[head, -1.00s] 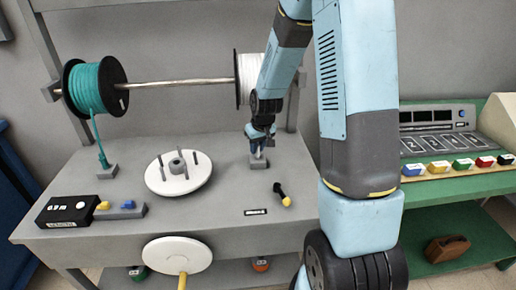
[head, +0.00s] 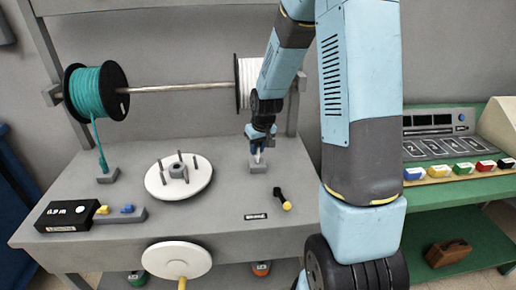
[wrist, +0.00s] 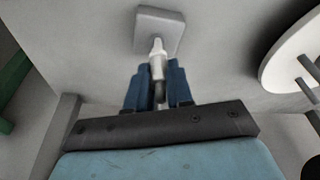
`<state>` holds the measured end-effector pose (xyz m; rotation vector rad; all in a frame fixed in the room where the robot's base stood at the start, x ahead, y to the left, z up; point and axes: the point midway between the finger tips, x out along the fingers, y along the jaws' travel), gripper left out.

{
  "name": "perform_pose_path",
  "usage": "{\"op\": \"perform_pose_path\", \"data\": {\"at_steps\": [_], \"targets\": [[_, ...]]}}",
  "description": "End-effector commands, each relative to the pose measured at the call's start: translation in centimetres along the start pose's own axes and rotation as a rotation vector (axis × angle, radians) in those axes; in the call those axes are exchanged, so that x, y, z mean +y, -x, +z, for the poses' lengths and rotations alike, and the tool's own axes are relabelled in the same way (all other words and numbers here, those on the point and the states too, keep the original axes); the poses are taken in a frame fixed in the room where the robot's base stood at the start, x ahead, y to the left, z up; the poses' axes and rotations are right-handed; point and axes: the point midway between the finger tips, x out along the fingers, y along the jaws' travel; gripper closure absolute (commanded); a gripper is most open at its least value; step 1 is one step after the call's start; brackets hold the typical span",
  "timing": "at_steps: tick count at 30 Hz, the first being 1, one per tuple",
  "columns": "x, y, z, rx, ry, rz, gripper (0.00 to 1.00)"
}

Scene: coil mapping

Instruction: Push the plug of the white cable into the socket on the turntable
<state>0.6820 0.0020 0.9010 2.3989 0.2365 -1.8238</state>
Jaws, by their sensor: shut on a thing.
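My gripper (head: 257,149) is shut on the white plug (wrist: 157,60), which sits between its blue fingers in the wrist view. The plug points at a small grey holder block (wrist: 160,27), which also shows under the gripper in the head view (head: 258,167). I cannot tell whether the tip is still in the block or just clear of it. The white turntable (head: 200,184) lies to the left of the gripper, with a grey hub and several upright pegs. The hub may hold the socket, but its opening is too small to make out. The white cable's spool (head: 244,84) is partly behind my arm.
A teal spool (head: 97,90) hangs on the left of the rod (head: 180,87), its cable running down to another block (head: 107,175). A black meter box (head: 68,216) stands front left. A black and yellow tool (head: 281,199) lies right of the turntable. The bench between gripper and turntable is clear.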

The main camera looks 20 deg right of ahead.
Motion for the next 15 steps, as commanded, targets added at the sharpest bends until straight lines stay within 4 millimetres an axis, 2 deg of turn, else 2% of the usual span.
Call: {"op": "perform_pose_path", "data": {"at_steps": [5, 15], "targets": [[0.0, 0.3, -0.1, 0.001, 0.000, 0.000, 1.00], [0.0, 2.3, -0.7, 0.001, 0.000, 0.000, 1.00]]}}
